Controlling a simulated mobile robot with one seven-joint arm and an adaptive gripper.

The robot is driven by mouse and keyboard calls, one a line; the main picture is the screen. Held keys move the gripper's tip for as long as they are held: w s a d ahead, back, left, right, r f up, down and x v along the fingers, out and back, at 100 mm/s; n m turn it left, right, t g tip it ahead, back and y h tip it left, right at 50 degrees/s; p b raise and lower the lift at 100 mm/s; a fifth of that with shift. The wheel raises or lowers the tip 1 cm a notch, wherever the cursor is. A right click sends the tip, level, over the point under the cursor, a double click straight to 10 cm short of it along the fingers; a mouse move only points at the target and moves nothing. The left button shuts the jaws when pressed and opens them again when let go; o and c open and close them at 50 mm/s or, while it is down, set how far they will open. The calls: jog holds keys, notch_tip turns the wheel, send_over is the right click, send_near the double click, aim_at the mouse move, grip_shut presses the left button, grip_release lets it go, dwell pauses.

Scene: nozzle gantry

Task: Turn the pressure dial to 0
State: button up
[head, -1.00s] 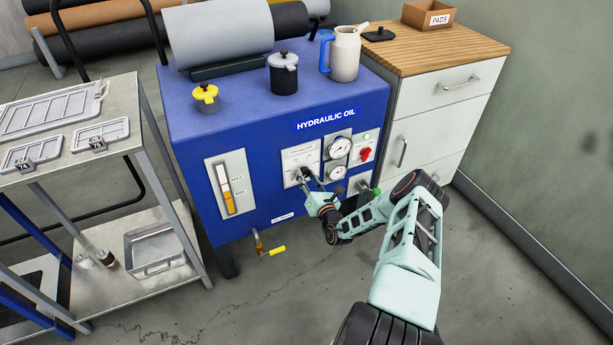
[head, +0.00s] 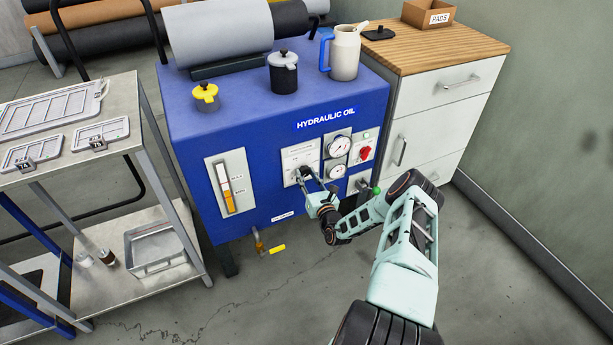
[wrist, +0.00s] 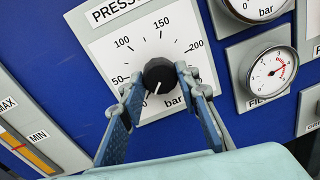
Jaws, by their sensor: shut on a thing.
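The pressure dial is a round black knob (wrist: 158,73) on a white scale plate (wrist: 110,50) in the wrist view, marked 50, 100, 150, 200 and bar. A white line on the knob points down and slightly left, toward the low end of the scale below 50. My gripper (wrist: 161,88) has one finger on each side of the knob and is shut on it. In the head view my gripper (head: 307,184) is at the dial plate (head: 300,156) on the blue hydraulic oil cabinet (head: 265,155), and hides most of the knob.
Two gauges, the upper (head: 339,146) and the lower (head: 338,171), sit right of the dial, with a red switch (head: 366,153) beyond. A level sight glass (head: 227,188) is to the left. A yellow-handled tap (head: 273,250) sticks out below. A metal cart (head: 150,140) stands at left.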

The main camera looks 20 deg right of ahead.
jog(key=o, duration=1.2)
jog(key=shift+c, duration=0.2)
jog(key=s, duration=1.2)
jog(key=shift+a+r, duration=0.2)
jog(key=shift+a, duration=0.05)
